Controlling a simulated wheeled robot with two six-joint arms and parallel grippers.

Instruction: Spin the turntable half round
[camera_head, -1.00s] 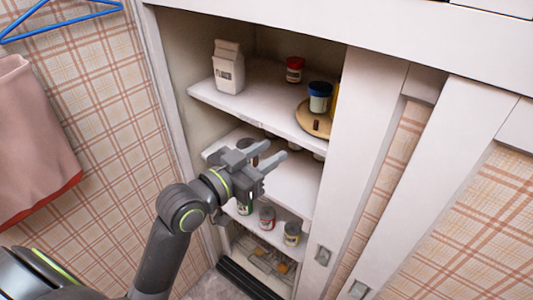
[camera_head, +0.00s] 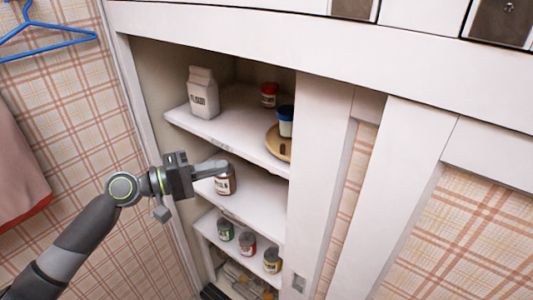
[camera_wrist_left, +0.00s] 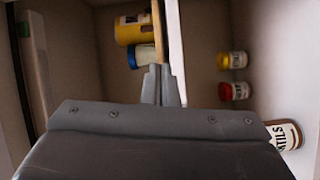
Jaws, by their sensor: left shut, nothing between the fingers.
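The turntable (camera_head: 276,147) is a round tan disc on the upper shelf of the cupboard, its right part hidden behind the white door panel. A jar with a dark blue lid (camera_head: 286,121) stands on it. In the left wrist view the turntable (camera_wrist_left: 158,28) shows edge-on as a tan strip, with a yellow container (camera_wrist_left: 128,32) and the blue-lidded jar (camera_wrist_left: 146,55) on it. My left gripper (camera_head: 224,166) is shut and empty, in front of the middle shelf, left of and below the turntable. Its fingers (camera_wrist_left: 161,80) look closed together in the wrist view. My right gripper is out of view.
A flour carton (camera_head: 204,94) and a red jar (camera_head: 269,94) stand on the upper shelf (camera_head: 236,128). A lentils jar (camera_head: 226,182) is just behind my fingertips on the middle shelf. Several cans stand lower down. The door panel (camera_head: 318,170) bounds the opening's right side.

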